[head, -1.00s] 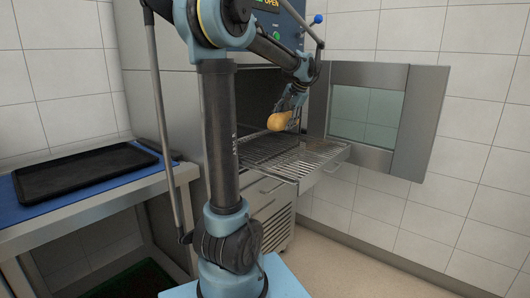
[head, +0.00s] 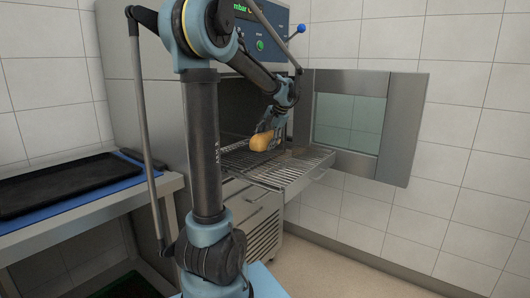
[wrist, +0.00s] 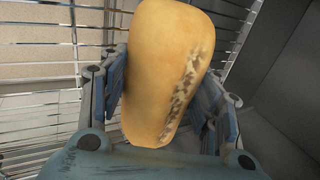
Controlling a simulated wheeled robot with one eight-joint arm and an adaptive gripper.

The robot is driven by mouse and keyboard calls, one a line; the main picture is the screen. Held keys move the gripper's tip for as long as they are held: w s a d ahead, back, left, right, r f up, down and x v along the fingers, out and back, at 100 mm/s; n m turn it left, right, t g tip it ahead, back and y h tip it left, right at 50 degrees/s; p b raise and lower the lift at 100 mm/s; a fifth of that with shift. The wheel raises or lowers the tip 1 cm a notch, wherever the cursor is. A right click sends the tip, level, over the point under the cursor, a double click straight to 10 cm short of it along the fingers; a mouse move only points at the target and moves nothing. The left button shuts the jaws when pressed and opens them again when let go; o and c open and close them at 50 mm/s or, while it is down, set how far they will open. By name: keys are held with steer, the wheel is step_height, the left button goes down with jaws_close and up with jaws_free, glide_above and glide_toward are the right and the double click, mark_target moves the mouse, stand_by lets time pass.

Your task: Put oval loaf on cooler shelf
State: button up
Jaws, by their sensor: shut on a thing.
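The oval loaf (head: 262,141) is golden brown with a dark speckled seam, seen close up in the wrist view (wrist: 160,65). My gripper (head: 268,132) is shut on it, with one blue finger on each side of the loaf in the wrist view (wrist: 165,95). The loaf is held just over the wire cooler shelf (head: 290,173), which is pulled out of the open cooler cabinet (head: 150,90). I cannot tell whether the loaf touches the wires. The loaf hides part of the shelf in the wrist view.
The cooler door (head: 395,128) stands open to the right of the shelf. At the left, a dark tray (head: 60,185) lies on a blue mat on a steel table (head: 100,208). A control panel (head: 262,35) is above the opening. Floor is clear at front right.

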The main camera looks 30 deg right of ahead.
mark_target(265, 149)
steer(key=shift+f, duration=2.25)
steer(key=o, duration=1.2)
steer(key=v, duration=1.2)
